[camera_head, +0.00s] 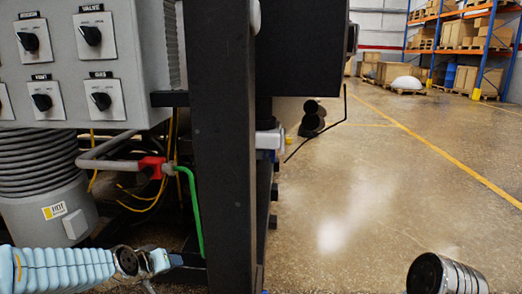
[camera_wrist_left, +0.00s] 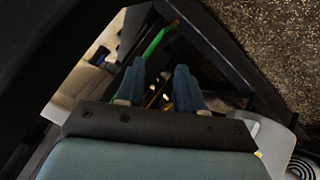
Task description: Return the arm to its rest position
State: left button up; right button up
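My left arm (camera_head: 65,268), in a light blue ribbed sleeve, comes in at the lower left of the head view. My right gripper is not in view.
A grey control box (camera_head: 75,65) with black knobs stands at the left above a grey ribbed cylinder (camera_head: 45,195). A red valve (camera_head: 152,167) sits on a pipe near the post. Open floor (camera_head: 370,190) lies to the right, with storage shelves (camera_head: 470,40) far back.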

pick_arm(q)
jog(key=s+d+f+g, duration=0.2)
jog(key=s+f, duration=0.1)
jog(key=f, duration=0.4)
jog(key=s+d+f+g, duration=0.1)
jog(key=s+d+f, duration=0.15)
jog(key=f, duration=0.55)
jog(key=s+d+f+m+g+h+p, duration=0.1)
jog(key=s+d+f+g, duration=0.2)
jog(key=s+f, duration=0.5)
jog(key=s+d+f+m+g, duration=0.1)
jog(key=s+d+f+g, duration=0.1)
jog(key=s+d+f, duration=0.3)
jog(key=s+f, duration=0.3)
jog(key=s, duration=0.3)
jog(key=shift+s+d+g+h+p, duration=0.2)
jog(key=shift+s+g+h+p, duration=0.1)
jog(key=shift+g+h+p, duration=0.1)
